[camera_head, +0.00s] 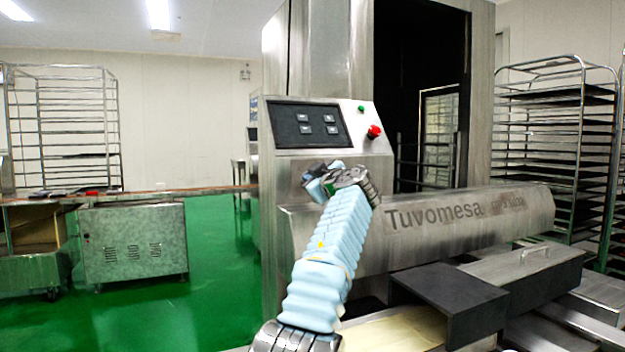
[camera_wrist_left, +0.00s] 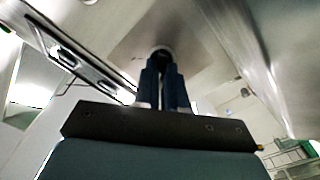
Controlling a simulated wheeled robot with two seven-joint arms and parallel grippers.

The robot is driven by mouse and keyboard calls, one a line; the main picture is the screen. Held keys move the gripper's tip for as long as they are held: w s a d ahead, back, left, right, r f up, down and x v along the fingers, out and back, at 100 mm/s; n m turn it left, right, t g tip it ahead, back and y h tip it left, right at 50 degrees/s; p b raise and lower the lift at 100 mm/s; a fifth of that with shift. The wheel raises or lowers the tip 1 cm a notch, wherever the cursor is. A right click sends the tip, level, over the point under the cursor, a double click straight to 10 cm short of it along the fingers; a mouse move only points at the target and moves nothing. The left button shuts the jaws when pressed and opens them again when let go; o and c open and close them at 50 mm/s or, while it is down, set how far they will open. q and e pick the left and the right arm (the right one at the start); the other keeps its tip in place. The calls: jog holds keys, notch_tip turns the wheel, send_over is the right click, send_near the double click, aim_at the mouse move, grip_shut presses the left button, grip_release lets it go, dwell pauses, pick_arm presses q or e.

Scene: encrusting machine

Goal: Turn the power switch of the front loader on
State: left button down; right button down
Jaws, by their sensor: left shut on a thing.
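The front loader is a steel machine with a sloped control panel (camera_head: 350,110) at its front, seen in the head view. My left gripper (camera_head: 318,184) is at the panel's lower front, below the dark display. In the left wrist view its two dark fingers (camera_wrist_left: 164,85) are close together, with their tips at a small round knob (camera_wrist_left: 161,49) on the steel face. The gripper is shut on this knob, which looks like the power switch. The fingers cover most of it, so its turned position cannot be told. In the head view the gripper hides it. My right gripper is not in view.
A red button (camera_head: 374,131) and a green button (camera_head: 361,108) sit to the right of the display (camera_head: 308,124). A steel cover marked Tuvomesa (camera_head: 450,225) extends to the right, beside my arm. Racks (camera_head: 560,140) stand farther right. Green floor (camera_head: 215,250) is open on the left.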

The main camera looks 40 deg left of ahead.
pick_arm(q)
jog(key=m, duration=0.4)
jog(key=shift+r, duration=0.1)
jog(key=m, duration=0.4)
jog(key=shift+w+d, duration=0.1)
jog(key=shift+w, duration=0.05)
jog(key=m+p, duration=0.1)
jog(key=m, duration=0.3)
jog(key=shift+w, duration=0.1)
jog(key=shift+w+d+m, duration=0.1)
jog(key=shift+m, duration=2)
jog(key=shift+p, duration=0.3)
jog(key=c, duration=1.2)
grip_release()
